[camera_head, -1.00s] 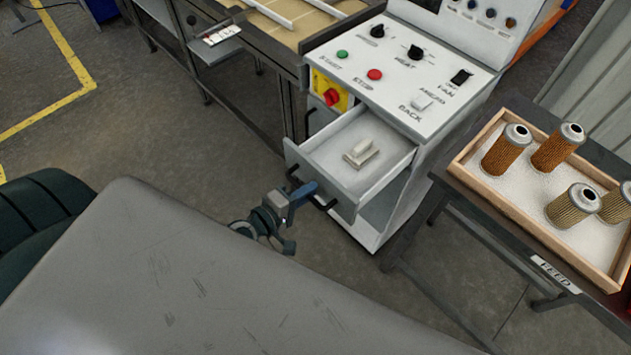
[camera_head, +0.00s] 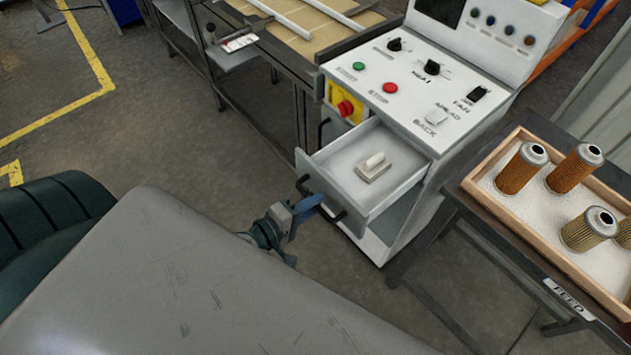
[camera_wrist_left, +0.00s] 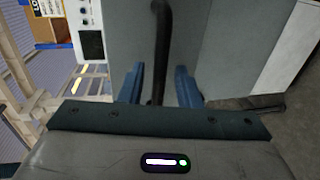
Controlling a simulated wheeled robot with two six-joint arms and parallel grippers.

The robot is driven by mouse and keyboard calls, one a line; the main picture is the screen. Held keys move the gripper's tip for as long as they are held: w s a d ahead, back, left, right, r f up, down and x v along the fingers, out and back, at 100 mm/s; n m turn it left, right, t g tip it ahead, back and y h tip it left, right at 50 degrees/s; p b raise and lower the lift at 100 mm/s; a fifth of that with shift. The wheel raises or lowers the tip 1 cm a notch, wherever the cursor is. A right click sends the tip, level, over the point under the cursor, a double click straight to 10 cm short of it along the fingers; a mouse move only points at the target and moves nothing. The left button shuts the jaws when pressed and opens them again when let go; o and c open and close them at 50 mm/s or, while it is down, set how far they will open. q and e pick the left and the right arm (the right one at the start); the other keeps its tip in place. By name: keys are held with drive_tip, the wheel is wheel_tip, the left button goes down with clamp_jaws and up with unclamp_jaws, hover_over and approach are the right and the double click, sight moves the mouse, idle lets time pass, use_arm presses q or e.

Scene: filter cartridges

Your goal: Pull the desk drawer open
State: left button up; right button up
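The desk drawer (camera_head: 338,195) stands pulled well out of the white control cabinet, and its inside shows. A small pale block lies in it (camera_head: 373,167). Its black bar handle (camera_head: 340,214) is on the front face. My left gripper (camera_head: 316,199) is at the handle, partly covering it. In the left wrist view the blue fingers (camera_wrist_left: 159,88) stand apart, one on each side of the dark handle bar (camera_wrist_left: 161,40), with gaps between bar and fingers. The grey drawer front (camera_wrist_left: 225,45) fills much of that view. My right gripper is not in view.
The white cabinet (camera_head: 440,105) carries knobs and buttons. At right, a dark table holds a wooden tray (camera_head: 545,240) with several filter cartridges (camera_head: 522,168). A workbench (camera_head: 290,50) stands behind at left. Floor (camera_head: 200,155) is clear left of the drawer.

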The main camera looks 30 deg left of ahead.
use_arm(q)
drive_tip(key=b+v, duration=0.2)
drive_tip(key=v, duration=0.7)
drive_tip(key=shift+b, duration=0.35)
drive_tip(key=shift+s, duration=0.1)
drive_tip(key=s+a+f+m+g+y, duration=0.2)
drive_tip(key=a+f, duration=0.1)
drive_tip(key=f, duration=0.9)
drive_tip(key=s+a+f+m+g+y, duration=0.1)
drive_tip(key=a+f+m+g, duration=0.15)
drive_tip(key=f, duration=0.85)
drive_tip(key=s+a+f+m+g+y, duration=0.2)
drive_tip(key=a+f, duration=0.2)
drive_tip(key=f, duration=0.8)
drive_tip(key=s+d+f+m+g, duration=0.1)
drive_tip(key=s+f+m+g, duration=0.2)
drive_tip(key=s+f, duration=0.6)
drive_tip(key=s+d+f+m+g+y, duration=0.1)
drive_tip(key=s+f+m+g, duration=0.3)
drive_tip(key=s+f, duration=0.5)
wheel_tip(320, 180, down, 2)
drive_tip(key=shift+s+d+f+m, duration=0.2)
drive_tip(key=shift+d+m, duration=0.25)
drive_tip(key=shift+d, duration=0.2)
